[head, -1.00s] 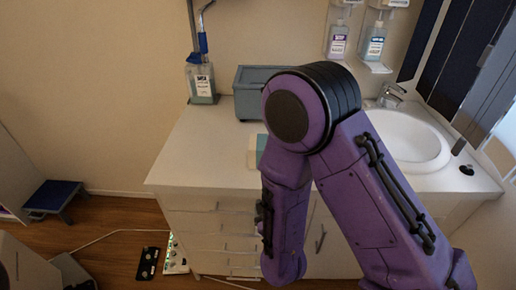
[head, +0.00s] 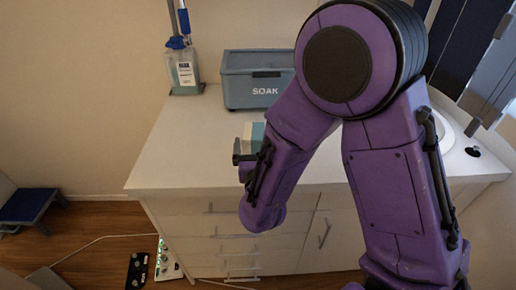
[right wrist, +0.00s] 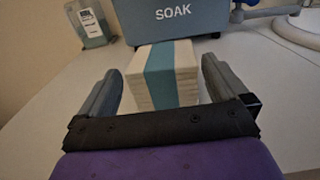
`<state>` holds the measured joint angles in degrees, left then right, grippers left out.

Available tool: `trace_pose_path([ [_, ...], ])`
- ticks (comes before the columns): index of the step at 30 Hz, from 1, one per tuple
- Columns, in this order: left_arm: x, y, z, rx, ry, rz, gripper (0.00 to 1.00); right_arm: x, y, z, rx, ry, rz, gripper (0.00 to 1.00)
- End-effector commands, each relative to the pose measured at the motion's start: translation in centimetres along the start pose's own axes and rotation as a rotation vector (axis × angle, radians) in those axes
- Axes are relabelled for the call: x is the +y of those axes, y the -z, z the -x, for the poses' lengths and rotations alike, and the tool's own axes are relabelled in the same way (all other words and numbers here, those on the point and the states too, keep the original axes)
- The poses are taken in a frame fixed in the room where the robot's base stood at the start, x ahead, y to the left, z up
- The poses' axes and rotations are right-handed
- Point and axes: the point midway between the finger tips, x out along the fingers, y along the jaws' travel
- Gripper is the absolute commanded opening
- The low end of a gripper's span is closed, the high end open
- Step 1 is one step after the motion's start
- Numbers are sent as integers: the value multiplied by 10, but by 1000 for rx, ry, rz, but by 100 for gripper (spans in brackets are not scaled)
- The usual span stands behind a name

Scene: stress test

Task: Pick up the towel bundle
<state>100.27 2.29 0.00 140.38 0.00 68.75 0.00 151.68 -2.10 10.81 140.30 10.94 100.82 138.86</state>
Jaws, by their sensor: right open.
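The towel bundle (right wrist: 163,74) is a white folded stack with a teal band around its middle. It lies on the white counter and shows between the two fingers of my right gripper (right wrist: 162,88) in the right wrist view. The gripper is open, with a finger to each side of the bundle and a gap visible beside it. In the head view, my purple right arm hides most of the bundle (head: 254,133) and much of the right gripper (head: 244,150). My left gripper is not in view.
A grey-blue bin marked SOAK (head: 256,80) stands on the counter (head: 185,150) behind the bundle. A dispenser bottle (head: 183,70) stands to its left. The counter's left part is clear.

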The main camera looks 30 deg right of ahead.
Motion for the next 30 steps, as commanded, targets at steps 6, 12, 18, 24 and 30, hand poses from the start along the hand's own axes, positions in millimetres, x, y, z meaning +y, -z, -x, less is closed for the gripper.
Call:
trace_pose_path([
  [6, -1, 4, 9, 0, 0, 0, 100, -2, -2, -37, 0, 5, 3, 100],
  [12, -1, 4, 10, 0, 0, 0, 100, -2, 0, -53, 1, 2, 3, 100],
  [18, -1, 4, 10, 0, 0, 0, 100, -2, 0, -53, 2, 3, 3, 84],
  [24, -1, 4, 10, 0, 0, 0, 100, -2, 0, -52, 1, 4, 2, 57],
  [30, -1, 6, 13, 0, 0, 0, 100, -3, -5, -52, 1, 5, 1, 57],
])
